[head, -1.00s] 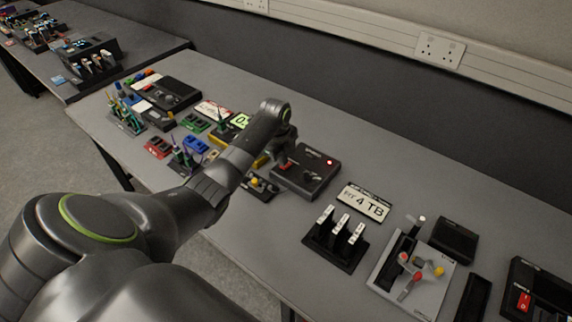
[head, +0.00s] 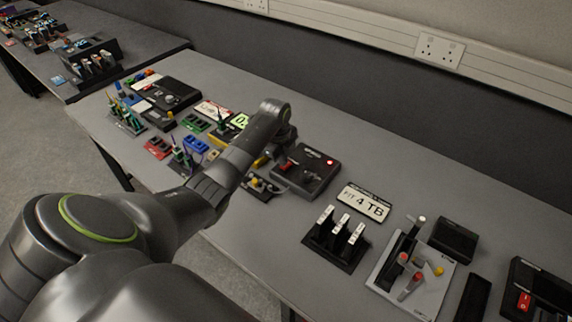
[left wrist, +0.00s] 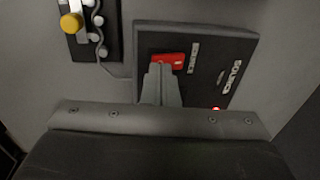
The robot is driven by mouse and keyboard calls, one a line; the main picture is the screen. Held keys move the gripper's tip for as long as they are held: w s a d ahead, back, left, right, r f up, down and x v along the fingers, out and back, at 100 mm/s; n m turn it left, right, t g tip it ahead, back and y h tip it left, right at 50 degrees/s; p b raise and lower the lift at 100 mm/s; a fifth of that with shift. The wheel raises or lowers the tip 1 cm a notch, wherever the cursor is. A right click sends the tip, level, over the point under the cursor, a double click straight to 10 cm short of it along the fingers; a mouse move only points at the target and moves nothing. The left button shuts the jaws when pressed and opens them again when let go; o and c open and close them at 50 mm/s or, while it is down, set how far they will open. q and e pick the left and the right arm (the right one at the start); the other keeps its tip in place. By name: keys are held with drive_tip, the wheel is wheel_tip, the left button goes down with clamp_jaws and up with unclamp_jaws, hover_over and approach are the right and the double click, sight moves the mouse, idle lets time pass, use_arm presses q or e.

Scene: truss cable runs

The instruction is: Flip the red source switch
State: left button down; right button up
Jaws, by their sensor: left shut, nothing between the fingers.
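The source box (head: 318,180) is a dark box on the table, marked "SOURCE" in the left wrist view (left wrist: 232,50). A lit red lamp (head: 330,162) shows on its top. The red switch (left wrist: 168,59) is at the box's edge farthest from the "SOURCE" label. My left gripper (left wrist: 160,70) is shut and empty. Its fingertips overlap the near side of the red switch in the left wrist view; I cannot tell whether they touch it. In the head view my left wrist hangs over the box's left side and partly covers it. My right gripper is out of view.
A small dark board with a yellow knob (left wrist: 71,22) lies beside the box, with a cable between them. Coloured connectors crowd the left. Bare table lies behind the box.

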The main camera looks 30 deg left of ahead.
use_arm(q)
drive_tip(key=shift+f+b, duration=0.3)
drive_tip(key=shift+f, duration=0.45)
idle(0.7)
drive_tip(key=shift+r, duration=0.1)
wheel_tip(320, 180, up, 7)
drive_tip(key=p, duration=0.7)
idle(0.5)
